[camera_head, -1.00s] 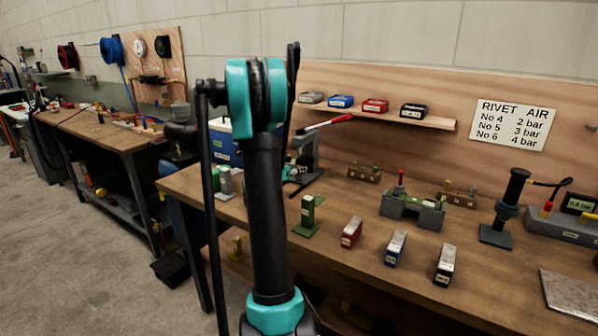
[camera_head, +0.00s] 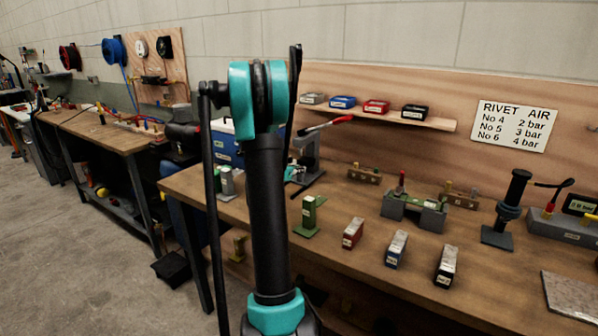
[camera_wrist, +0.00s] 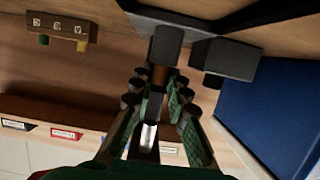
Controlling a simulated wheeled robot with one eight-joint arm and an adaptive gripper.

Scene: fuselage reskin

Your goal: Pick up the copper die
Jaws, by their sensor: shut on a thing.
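In the wrist view my gripper (camera_wrist: 165,90) is shut on a small copper-brown piece, taken as the copper die (camera_wrist: 159,76), of which only a little shows between the fingertips. The piece is right up against a grey block (camera_wrist: 166,46); whether it touches the block I cannot tell. A wider grey block (camera_wrist: 226,60) with a dark peg is close beside the fingertips.
In the head view the lever press (camera_head: 308,158) with its red handle stands behind my arm on the workbench (camera_head: 330,215). A blue case (camera_wrist: 262,115) is close at the right in the wrist view. Several small labelled blocks, such as a red one (camera_head: 352,233), stand along the bench front.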

